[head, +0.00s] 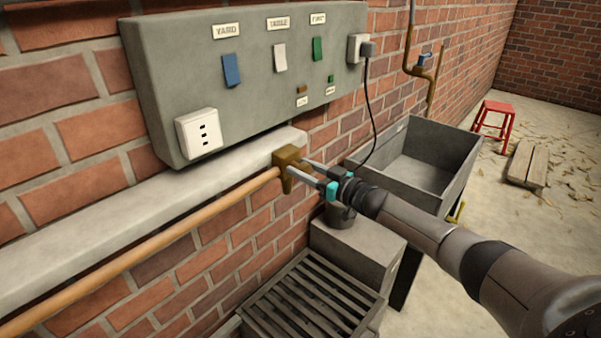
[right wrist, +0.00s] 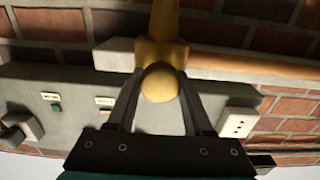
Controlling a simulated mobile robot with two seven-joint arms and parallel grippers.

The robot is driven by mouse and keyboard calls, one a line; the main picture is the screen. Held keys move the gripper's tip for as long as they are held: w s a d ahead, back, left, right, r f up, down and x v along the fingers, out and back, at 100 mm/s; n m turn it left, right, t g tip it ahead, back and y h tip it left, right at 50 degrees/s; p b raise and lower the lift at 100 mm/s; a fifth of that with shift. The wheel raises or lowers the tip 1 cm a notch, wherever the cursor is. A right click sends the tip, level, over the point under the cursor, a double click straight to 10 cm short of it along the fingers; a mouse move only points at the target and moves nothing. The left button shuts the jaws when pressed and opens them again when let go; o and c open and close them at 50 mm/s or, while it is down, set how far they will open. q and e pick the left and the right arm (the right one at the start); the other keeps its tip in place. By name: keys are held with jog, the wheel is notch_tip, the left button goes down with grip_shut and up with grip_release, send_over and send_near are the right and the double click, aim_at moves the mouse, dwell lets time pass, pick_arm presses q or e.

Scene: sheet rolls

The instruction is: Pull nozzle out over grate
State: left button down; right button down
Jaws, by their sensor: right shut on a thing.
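The brass nozzle (head: 287,158) sits at the right end of a copper pipe (head: 150,255) along the brick wall, just below a pale ledge. It points down. My right gripper (head: 305,175) comes in from the right and is shut on the nozzle. In the right wrist view, the nozzle (right wrist: 160,82) lies between the two fingers of the gripper (right wrist: 160,88). The slatted dark grate (head: 312,302) is low in front of the wall, below and right of the nozzle. My left gripper is not in view.
A grey switch panel (head: 250,85) hangs above the nozzle, with a black cord (head: 368,105) running down behind my arm. A grey box (head: 358,245) stands beside the grate. A grey sink (head: 425,160) is behind my arm. A red stool (head: 493,118) is farther back.

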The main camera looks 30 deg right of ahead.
jog(key=shift+c, duration=1.5)
grip_release()
jog(key=shift+s, duration=0.1)
jog(key=p+v, duration=0.2)
jog(key=v, duration=1.3)
jog(key=shift+p, duration=0.35)
